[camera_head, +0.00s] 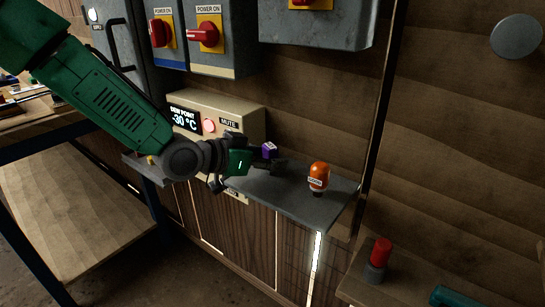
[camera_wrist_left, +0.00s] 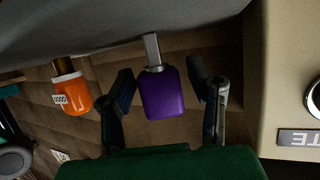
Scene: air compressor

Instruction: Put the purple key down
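The purple key (camera_head: 269,149) stands upright on the grey shelf (camera_head: 300,196), in front of the beige panel. In the left wrist view the purple key (camera_wrist_left: 162,95) lies between the two fingers, its metal shank reaching the grey surface at the top. My left gripper (camera_head: 274,165) is at the key in the head view, partly overlapping it. In the wrist view the fingers of my left gripper (camera_wrist_left: 161,85) are apart, with a narrow gap seen on each side of the key. My right gripper is in neither view.
An orange key (camera_head: 319,175) stands on the shelf to the right, also in the wrist view (camera_wrist_left: 72,95). The beige dew-point panel (camera_head: 225,108) backs the shelf at the left. A red-topped piece (camera_head: 379,256) and a teal object (camera_head: 452,297) are at lower right.

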